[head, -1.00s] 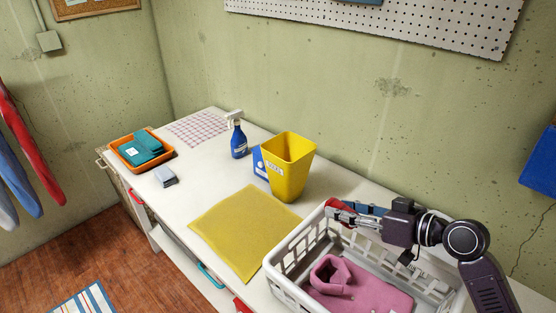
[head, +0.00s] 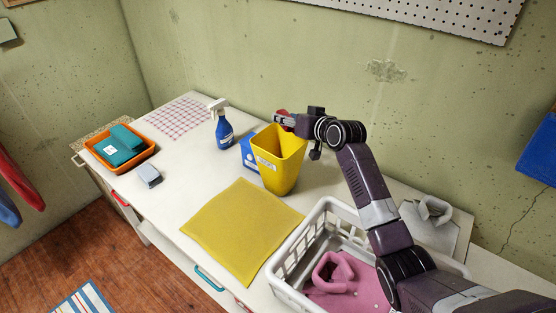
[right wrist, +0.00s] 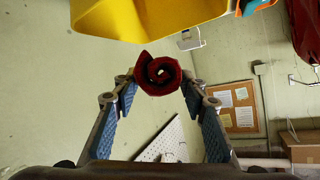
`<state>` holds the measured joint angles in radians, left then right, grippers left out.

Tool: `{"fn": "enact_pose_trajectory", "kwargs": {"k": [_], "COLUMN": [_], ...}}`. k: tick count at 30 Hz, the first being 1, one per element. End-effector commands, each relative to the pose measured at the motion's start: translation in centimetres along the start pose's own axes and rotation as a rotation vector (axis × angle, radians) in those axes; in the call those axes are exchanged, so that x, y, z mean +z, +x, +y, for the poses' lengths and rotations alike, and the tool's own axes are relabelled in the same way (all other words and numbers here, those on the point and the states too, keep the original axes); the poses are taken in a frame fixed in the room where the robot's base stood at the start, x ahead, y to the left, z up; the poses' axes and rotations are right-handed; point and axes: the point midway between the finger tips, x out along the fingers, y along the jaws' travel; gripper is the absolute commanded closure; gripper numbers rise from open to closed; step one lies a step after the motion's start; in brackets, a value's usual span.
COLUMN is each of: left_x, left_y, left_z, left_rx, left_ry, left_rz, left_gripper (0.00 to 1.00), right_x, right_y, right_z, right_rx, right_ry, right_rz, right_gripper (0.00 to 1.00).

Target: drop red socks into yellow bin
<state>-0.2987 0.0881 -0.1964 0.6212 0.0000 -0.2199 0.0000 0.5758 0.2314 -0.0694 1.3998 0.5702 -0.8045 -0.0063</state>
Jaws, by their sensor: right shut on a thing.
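The yellow bin (head: 283,178) stands upright on the white table, with a white label on its front. My right gripper (head: 284,121) is at the bin's far rim in the head view, and shut on the rolled red socks (head: 281,113). In the right wrist view the red socks (right wrist: 158,73) are a dark red roll between the two fingertips. The yellow bin (right wrist: 150,15) fills the top of that view, apart from the roll. My left gripper is not in view.
A white basket (head: 290,262) with pink clothing (head: 335,270) stands at front right. Grey folded clothing (head: 432,232) lies behind it. A blue box (head: 249,152) and a spray bottle (head: 222,130) stand left of the bin. A yellow cloth (head: 240,228) lies flat in front.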

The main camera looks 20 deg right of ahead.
Motion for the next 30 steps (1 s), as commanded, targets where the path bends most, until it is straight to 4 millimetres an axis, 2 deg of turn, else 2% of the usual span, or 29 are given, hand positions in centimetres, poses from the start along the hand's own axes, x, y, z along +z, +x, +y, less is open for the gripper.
{"fn": "enact_pose_trajectory", "kwargs": {"k": [6,12,16,24,25,30], "left_x": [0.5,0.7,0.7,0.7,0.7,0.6], "left_y": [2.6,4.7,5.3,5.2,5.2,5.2], "left_z": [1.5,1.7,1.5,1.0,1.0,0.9], "left_rx": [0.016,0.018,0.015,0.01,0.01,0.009], "left_ry": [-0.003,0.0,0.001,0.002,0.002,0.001], "left_rz": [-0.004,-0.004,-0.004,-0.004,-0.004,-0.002], "left_gripper": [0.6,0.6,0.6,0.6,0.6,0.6], "right_x": [2.4,4.4,4.9,4.9,4.9,4.9], "right_y": [0.9,1.7,1.9,1.9,1.9,1.9], "right_z": [0.8,1.4,1.6,1.6,1.6,1.6], "right_rx": [-0.001,-0.001,-0.001,-0.001,-0.001,-0.001], "right_ry": [0.001,0.001,0.001,0.001,0.001,0.001], "right_rz": [-0.001,-0.001,0.0,-0.001,-0.001,-0.001], "right_gripper": [0.84,0.84,0.84,0.84,0.59,0.41]}}
